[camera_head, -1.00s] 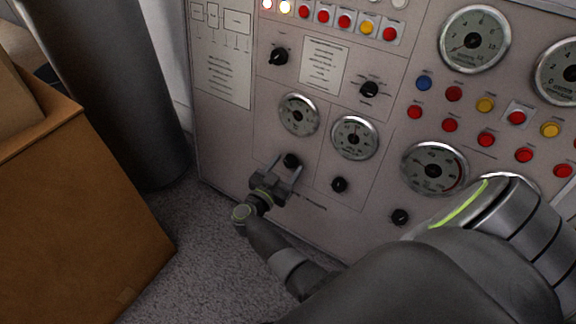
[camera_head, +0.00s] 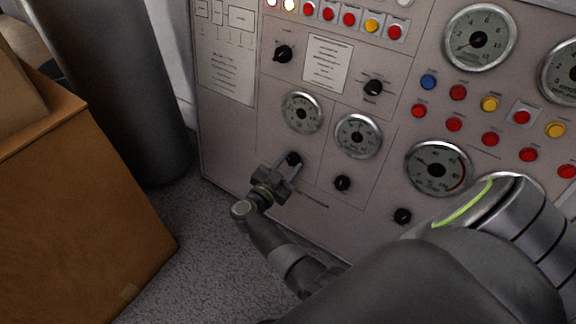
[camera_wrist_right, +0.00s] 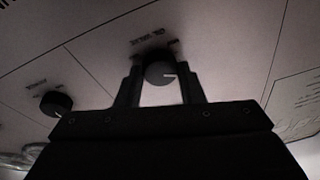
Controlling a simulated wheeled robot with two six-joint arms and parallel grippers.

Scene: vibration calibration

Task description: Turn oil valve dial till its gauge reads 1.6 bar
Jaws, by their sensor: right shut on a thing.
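A small black dial (camera_head: 293,158) sits low on the grey panel, under a round gauge (camera_head: 302,113). My right gripper (camera_head: 287,166) is at this dial, with its fingers on either side of it. In the right wrist view the same dial (camera_wrist_right: 159,69), with a white pointer mark, sits between the fingertips of my right gripper (camera_wrist_right: 164,72), which is shut on it. The label by the dial and the gauge's exact reading are too small to read. My left gripper is not in view.
A second black dial (camera_head: 342,183) sits to the right under another gauge (camera_head: 358,136); it also shows in the wrist view (camera_wrist_right: 56,103). A third dial (camera_head: 402,216) is further right. A brown box (camera_head: 90,210) and dark column (camera_head: 115,90) stand left.

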